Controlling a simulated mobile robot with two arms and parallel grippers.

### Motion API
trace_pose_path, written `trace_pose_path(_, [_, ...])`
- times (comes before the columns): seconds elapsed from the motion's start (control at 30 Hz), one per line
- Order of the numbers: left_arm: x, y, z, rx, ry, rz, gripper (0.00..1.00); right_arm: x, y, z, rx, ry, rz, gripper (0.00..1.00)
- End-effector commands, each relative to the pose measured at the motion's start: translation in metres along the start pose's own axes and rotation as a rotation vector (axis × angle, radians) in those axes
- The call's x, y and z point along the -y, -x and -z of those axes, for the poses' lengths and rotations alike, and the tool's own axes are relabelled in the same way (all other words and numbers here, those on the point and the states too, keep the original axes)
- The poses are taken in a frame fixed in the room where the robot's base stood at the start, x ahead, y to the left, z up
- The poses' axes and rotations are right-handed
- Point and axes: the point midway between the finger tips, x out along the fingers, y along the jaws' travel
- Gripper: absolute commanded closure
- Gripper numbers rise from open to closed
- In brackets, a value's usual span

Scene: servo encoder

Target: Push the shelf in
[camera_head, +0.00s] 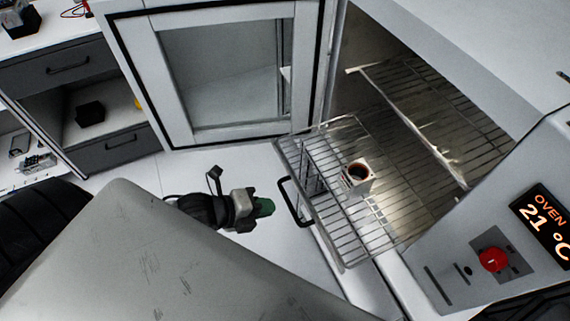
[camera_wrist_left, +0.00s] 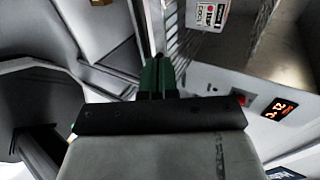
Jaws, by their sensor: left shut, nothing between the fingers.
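A wire shelf (camera_head: 346,232) is slid partly out of the open oven, with its front edge and dark handle (camera_head: 295,201) toward my left gripper. A small container with dark contents (camera_head: 357,174) stands on the shelf. My left gripper (camera_head: 268,207), with green fingertips, is shut and empty. It is just left of the handle in the picture, apparently apart from it. In the left wrist view the shut green fingers (camera_wrist_left: 157,78) point ahead, with a white box-like object with printed labels (camera_wrist_left: 207,12) beyond them. My right gripper does not show in either view.
The oven door (camera_head: 225,75) with its glass window stands open to the left. The oven panel (camera_head: 480,262) has a red knob (camera_head: 493,259) and a display reading 21 °C. Grey drawers (camera_head: 62,70) stand at the far left. White floor lies between them.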

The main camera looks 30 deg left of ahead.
Motion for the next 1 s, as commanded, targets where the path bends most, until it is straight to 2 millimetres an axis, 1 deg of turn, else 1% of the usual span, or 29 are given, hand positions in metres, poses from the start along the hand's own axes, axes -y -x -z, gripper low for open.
trace_pose_path(0.1, [0.002, -0.018, -0.001, 0.001, 0.002, 0.005, 1.0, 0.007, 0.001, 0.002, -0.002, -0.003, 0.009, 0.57])
trace_pose_path(0.2, [0.003, -0.037, -0.001, 0.003, 0.004, 0.005, 1.0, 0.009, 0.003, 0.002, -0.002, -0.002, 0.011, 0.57])
trace_pose_path(0.4, [0.002, -0.071, -0.001, 0.002, 0.003, 0.003, 1.0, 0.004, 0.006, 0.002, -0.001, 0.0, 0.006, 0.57])
trace_pose_path(0.5, [0.001, -0.082, -0.001, 0.002, 0.003, 0.002, 1.0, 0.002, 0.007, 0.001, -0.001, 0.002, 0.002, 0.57])
trace_pose_path(0.67, [0.001, -0.09, -0.001, 0.001, 0.003, 0.001, 1.0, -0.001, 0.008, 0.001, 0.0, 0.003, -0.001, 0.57])
trace_pose_path(1.0, [0.0, -0.091, -0.001, 0.001, 0.002, 0.001, 1.0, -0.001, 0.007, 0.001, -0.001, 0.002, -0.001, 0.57])
